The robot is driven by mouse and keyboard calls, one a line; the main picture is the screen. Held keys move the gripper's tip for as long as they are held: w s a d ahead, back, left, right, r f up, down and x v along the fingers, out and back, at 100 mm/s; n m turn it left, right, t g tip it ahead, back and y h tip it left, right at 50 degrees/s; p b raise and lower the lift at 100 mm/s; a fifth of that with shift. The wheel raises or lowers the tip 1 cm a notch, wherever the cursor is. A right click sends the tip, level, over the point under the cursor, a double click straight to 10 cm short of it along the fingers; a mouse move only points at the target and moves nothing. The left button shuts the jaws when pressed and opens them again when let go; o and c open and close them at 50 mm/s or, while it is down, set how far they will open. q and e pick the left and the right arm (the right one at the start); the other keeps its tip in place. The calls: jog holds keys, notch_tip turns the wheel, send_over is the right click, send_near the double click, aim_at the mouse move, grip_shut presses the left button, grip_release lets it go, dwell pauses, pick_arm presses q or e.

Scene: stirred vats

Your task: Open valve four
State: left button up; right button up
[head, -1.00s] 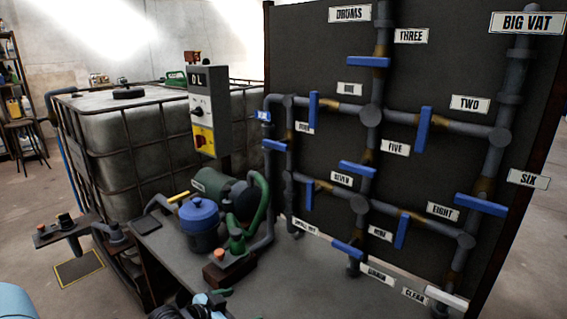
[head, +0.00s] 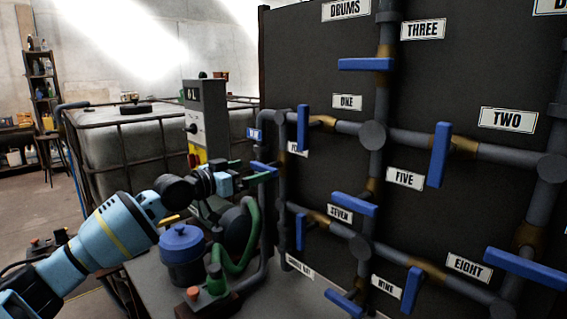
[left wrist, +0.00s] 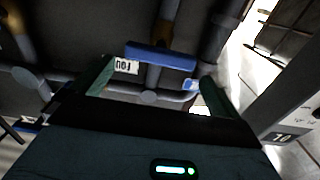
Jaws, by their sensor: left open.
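Valve four has a blue bar handle (head: 264,168) on the upright pipe at the left of the dark panel. The handle lies across its pipe. In the left wrist view the same handle (left wrist: 160,54) lies ahead between the two spread fingers, with the label upside down. My right gripper is not in view.
Valve one's handle (head: 303,128) and valve seven's handle (head: 301,231) are near on the panel. A blue-lidded pot (head: 182,252), a green hose (head: 244,250) and a pump stand below my left arm. A grey switch box (head: 206,120) is behind the gripper.

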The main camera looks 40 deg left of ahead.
aim_at(260, 166)
pick_arm(q)
jog(key=shift+w, duration=0.15)
jog(key=w, duration=0.4)
jog(key=w+p, duration=0.1)
jog(key=w, duration=0.1)
jog(key=shift+d+r, duration=0.1)
jog(key=shift+d, duration=0.15)
jog(key=shift+w+d, duration=0.1)
jog(key=shift+w, duration=0.45)
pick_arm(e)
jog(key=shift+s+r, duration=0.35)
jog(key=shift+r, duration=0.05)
pick_arm(q)
jog(key=c, duration=0.7)
